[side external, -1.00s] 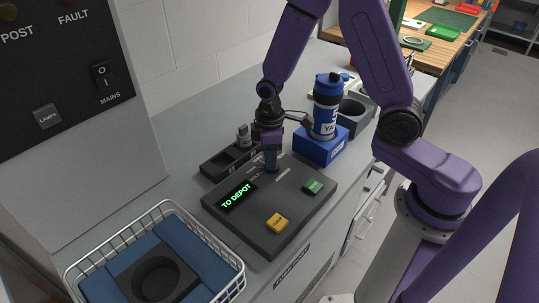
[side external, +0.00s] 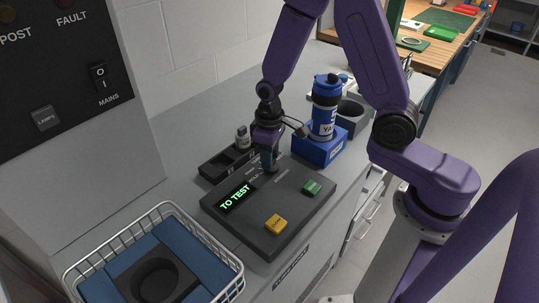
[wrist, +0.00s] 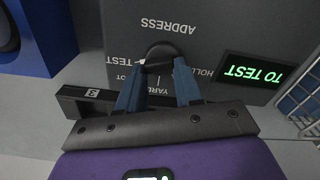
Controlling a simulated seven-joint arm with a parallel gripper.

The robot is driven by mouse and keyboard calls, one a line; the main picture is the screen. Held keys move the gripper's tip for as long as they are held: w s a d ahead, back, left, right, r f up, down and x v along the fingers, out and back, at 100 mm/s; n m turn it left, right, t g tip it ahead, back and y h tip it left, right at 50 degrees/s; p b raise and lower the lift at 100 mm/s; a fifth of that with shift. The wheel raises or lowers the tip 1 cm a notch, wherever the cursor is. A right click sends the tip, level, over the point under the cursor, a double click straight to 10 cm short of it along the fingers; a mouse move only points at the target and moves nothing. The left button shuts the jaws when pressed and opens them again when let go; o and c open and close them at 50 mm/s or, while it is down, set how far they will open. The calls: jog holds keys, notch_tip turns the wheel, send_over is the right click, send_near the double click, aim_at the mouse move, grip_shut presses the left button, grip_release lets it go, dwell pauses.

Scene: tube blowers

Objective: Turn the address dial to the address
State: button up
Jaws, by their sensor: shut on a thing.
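The dark control panel (side external: 300,208) stands on the grey counter. Its green-lit display (side external: 237,197) reads TO TEST, and shows upside down in the wrist view (wrist: 253,73). The black address dial (wrist: 160,52) is below the upside-down word ADDRESS in the wrist view, with TEST, YARD and HOLD printed around it and another label partly covered. My gripper (side external: 269,163) points down at the panel. Its blue fingertips (wrist: 157,75) are shut on the dial, one on each side. The gripper mostly hides the dial in the side view.
A yellow button (side external: 276,224) and a green button (side external: 312,187) sit on the panel. A blue holder (side external: 318,151) with a blue-and-white canister (side external: 326,108) stands close behind. A black rack (side external: 222,165) lies beyond the panel, and a wire basket (side external: 215,245) in front left.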

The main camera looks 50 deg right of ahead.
jog(key=o, duration=1)
jog(key=shift+o, duration=0.2)
notch_tip(320, 180, up, 17)
jog(key=shift+r, duration=0.2)
jog(key=shift+s, duration=0.1)
